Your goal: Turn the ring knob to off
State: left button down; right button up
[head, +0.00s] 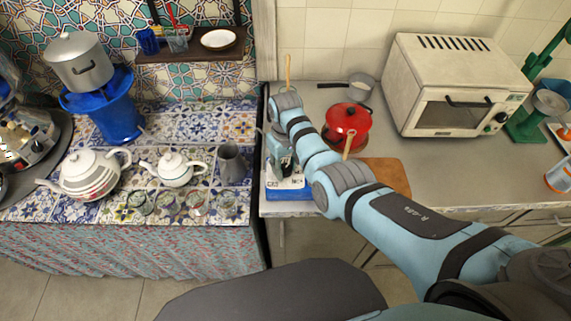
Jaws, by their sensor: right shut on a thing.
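My right arm comes in from the lower right, and its wrist bends down at the counter's left end. My right gripper (283,155) is low at a small blue and white unit (288,193) on the counter's front left edge. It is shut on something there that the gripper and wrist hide. I cannot make out the ring knob or which way it points. My left gripper is not in view.
Behind my right forearm are a red lidded pot (348,121), a grey saucepan (361,86) and a wooden board (388,175). A toaster oven (452,85) stands at right. Teapots (92,174) and glasses (167,204) crowd the tiled table (235,120) at left.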

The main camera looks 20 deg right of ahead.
aim_at(285, 168)
jog(key=n, duration=0.7)
jog(key=shift+n, duration=0.3)
dwell(0.4)
jog(key=o, duration=1.2)
jog(key=shift+w+a, duration=0.1)
notch_tip(285, 168, up, 12)
jog(key=shift+f, duration=0.1)
